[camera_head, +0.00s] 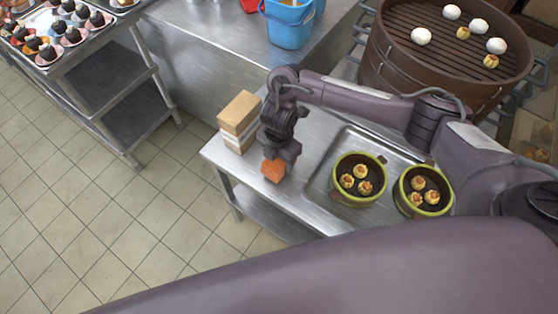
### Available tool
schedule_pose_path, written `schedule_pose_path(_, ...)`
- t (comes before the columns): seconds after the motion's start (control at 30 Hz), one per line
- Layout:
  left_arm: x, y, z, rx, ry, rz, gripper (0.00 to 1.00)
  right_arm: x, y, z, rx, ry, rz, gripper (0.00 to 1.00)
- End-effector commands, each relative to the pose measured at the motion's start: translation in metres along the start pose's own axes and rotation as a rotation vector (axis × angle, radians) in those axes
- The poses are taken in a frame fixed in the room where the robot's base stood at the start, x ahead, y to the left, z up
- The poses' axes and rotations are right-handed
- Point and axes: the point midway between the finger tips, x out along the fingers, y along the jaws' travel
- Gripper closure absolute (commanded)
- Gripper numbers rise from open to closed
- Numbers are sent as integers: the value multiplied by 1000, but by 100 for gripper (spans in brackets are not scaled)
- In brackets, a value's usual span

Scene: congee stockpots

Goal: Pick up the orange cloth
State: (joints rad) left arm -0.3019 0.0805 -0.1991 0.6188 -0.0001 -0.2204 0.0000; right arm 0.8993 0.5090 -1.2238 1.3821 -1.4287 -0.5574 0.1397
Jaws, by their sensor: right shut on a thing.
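The orange cloth (272,171) is a small orange bundle near the left part of the metal worktable (221,157). My right gripper (274,161) points down at the cloth and is shut on it. The gripper's dark body hides the upper part of the cloth. I cannot tell whether the cloth touches the tabletop or hangs just above it. My left gripper is not in view.
A metal tray (318,184) holds two green-rimmed steamers (336,184) with dumplings. A large brown steamer (400,77) stands behind. A blue bucket (288,28) is on the back counter.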

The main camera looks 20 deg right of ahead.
Motion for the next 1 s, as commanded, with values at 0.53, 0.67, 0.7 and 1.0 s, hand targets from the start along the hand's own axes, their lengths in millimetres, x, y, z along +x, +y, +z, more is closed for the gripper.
schedule_pose_path(0.53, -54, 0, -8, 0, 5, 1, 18, -148, 1, 2, -2, -6, 4, 67)
schedule_pose_path(0.67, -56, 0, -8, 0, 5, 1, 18, -165, 1, 1, -1, -4, 3, 67)
schedule_pose_path(0.7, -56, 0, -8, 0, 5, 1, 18, -169, 1, 1, -1, -3, 3, 67)
schedule_pose_path(1.0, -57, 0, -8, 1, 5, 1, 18, -177, 0, 0, 0, -1, 0, 67)
